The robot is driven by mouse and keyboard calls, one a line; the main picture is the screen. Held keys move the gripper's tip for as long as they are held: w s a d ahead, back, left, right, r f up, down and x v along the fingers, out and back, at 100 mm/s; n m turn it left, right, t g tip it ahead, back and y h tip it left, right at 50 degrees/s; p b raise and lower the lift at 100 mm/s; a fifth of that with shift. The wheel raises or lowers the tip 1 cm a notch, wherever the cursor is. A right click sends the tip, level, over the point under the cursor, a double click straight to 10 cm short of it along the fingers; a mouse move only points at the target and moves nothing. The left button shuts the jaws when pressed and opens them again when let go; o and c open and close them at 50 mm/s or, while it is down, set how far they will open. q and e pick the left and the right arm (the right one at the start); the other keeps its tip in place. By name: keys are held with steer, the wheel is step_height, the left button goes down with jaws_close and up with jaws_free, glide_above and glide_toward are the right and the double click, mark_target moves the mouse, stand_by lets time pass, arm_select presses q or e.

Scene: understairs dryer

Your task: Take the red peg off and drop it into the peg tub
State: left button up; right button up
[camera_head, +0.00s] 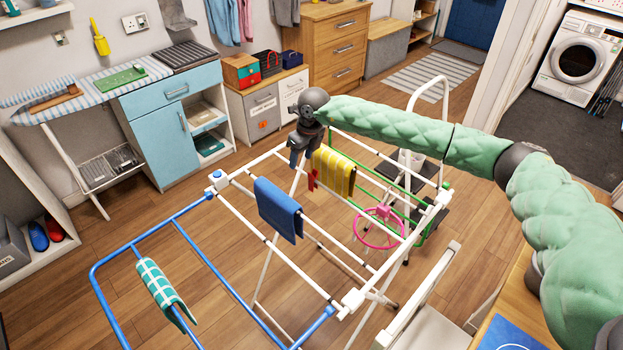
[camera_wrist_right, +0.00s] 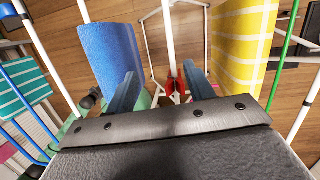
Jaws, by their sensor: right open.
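The red peg (camera_head: 312,181) is on the white drying rack (camera_head: 259,158), between the blue cloth (camera_head: 278,208) and the yellow striped cloth (camera_head: 333,171). My right gripper (camera_head: 297,158) is above the rack, close to the peg, pointing down. In the right wrist view the gripper (camera_wrist_right: 161,72) is open, and the red peg (camera_wrist_right: 175,86) shows between its fingers, nearer the right one. No grip on the peg shows. A pink ring (camera_head: 380,228) is at the rack's right side; I cannot tell whether it is the peg tub's rim. My left gripper is out of view.
The blue cloth (camera_wrist_right: 108,55) and yellow cloth (camera_wrist_right: 240,45) hang close on either side of the gripper. A green checked cloth (camera_head: 163,285) hangs on the blue wing at left. A white step stool (camera_head: 430,95) stands behind the rack. Wood floor is clear toward the cabinets.

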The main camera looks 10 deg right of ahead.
mark_target(313, 179)
steer(key=s+d, duration=0.1)
steer(key=s+d+g+h, duration=0.1)
steer(key=shift+d+h, duration=0.3)
steer(key=shift+s+d+f+m, duration=0.1)
steer(key=shift+s+d+m, duration=0.05)
steer(key=shift+d+m, duration=0.15)
steer(key=shift+d+f, duration=0.1)
steer(key=shift+f, duration=0.1)
steer(key=shift+f+p, duration=0.6)
steer(key=shift+f, duration=0.45)
steer(key=shift+f+p, duration=0.3)
steer(key=f+p, duration=0.3)
steer(key=f, duration=0.1)
steer(key=shift+a, duration=0.2)
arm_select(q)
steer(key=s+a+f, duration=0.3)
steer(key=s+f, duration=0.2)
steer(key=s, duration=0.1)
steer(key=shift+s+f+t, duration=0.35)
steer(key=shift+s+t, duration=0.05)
arm_select(e)
steer(key=shift+f, duration=0.4)
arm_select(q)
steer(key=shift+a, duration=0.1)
arm_select(e)
steer(key=c, duration=1)
